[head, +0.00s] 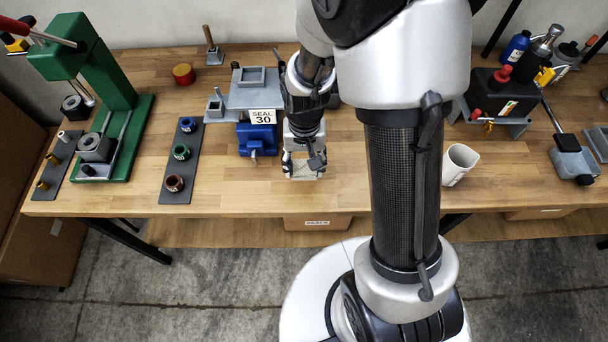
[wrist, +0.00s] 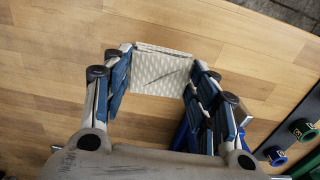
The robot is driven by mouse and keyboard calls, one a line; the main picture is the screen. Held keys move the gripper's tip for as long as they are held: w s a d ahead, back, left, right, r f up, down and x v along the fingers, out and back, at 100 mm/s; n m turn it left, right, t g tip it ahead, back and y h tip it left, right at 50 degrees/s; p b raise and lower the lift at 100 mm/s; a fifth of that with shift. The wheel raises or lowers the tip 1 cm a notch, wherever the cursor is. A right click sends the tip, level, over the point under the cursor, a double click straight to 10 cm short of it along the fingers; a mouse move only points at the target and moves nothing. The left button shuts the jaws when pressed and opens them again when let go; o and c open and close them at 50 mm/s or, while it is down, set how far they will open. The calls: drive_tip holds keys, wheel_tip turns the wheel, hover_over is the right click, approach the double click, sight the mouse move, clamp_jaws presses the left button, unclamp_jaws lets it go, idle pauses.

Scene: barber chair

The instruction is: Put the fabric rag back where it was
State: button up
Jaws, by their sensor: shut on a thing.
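The fabric rag (wrist: 162,72) is a pale cream, textured, folded piece. In the wrist view it spans the space between the two fingertips of my gripper (wrist: 160,80), with a dark crease or line across it. My gripper is shut on it. In the head view my gripper (head: 303,167) points down near the front edge of the bench, just right of the blue vise. The rag shows there only as a small pale patch (head: 303,172) between the fingers. I cannot tell whether it touches the bench top.
The blue vise (head: 257,138) with a "SEAL 30" tag stands close left of my gripper. A dark strip (head: 167,190) with coloured rings and a green press (head: 115,110) are farther left. A white cup (head: 458,165) stands right of my arm.

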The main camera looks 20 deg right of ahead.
sight(304, 173)
drive_tip(key=shift+f+b, duration=0.65)
drive_tip(key=shift+f, duration=1.75)
drive_tip(key=shift+f, duration=0.1)
drive_tip(key=shift+f, duration=0.2)
drive_tip(key=o, duration=1)
drive_tip(key=shift+r, duration=0.1)
drive_tip(key=shift+r, duration=0.15)
